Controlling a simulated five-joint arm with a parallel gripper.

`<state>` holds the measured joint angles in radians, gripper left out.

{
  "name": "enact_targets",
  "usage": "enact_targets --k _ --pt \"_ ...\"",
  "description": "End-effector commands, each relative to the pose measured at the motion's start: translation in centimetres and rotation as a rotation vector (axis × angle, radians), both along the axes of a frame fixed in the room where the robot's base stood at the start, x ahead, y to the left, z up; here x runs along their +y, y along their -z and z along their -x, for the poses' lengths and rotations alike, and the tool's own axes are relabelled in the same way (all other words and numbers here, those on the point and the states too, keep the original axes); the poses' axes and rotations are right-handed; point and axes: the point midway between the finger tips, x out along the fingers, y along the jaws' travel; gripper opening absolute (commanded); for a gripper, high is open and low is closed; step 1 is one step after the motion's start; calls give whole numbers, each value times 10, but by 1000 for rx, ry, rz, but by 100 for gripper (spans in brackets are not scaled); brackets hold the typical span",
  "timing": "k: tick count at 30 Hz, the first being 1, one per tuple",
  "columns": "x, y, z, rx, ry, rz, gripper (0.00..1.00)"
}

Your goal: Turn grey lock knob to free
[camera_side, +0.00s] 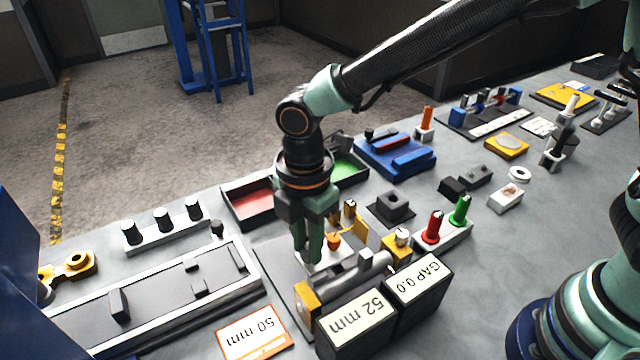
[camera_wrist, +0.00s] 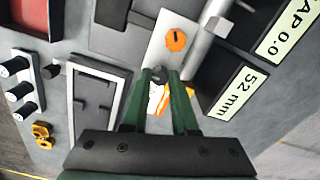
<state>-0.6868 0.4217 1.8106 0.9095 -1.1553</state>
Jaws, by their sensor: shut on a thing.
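The grey lock knob (camera_wrist: 158,71) shows in the wrist view as a small dark grey piece between the tips of my green fingers. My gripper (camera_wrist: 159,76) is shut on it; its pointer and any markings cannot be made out. In the side view my gripper (camera_side: 308,256) points down at the fixture, and the fingers hide the knob. An orange knob (camera_wrist: 176,40) with a dark mark sits beside it on the pale plate, apart from my fingers; it also shows in the side view (camera_side: 334,241).
Two display boxes, one reading 52 mm (camera_side: 358,325) and one reading GAP 0.0 (camera_side: 418,287), stand close in front of the fixture. A 50 mm card (camera_side: 254,334) lies to the left. Red (camera_side: 249,201) and green trays sit behind. Red (camera_side: 433,228) and green pegs stand right.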

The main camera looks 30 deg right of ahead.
Motion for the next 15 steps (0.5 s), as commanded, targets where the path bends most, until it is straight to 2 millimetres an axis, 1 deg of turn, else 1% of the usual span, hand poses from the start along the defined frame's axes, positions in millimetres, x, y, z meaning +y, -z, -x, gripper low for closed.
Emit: enact_targets --k 11,12,13,15 --pt "0 -2 0 -1 -7 0 0" --pt "0 -2 0 -1 -7 0 30" --pt "0 -2 0 -1 -7 0 39" --pt "0 -1 0 -1 -6 0 39"
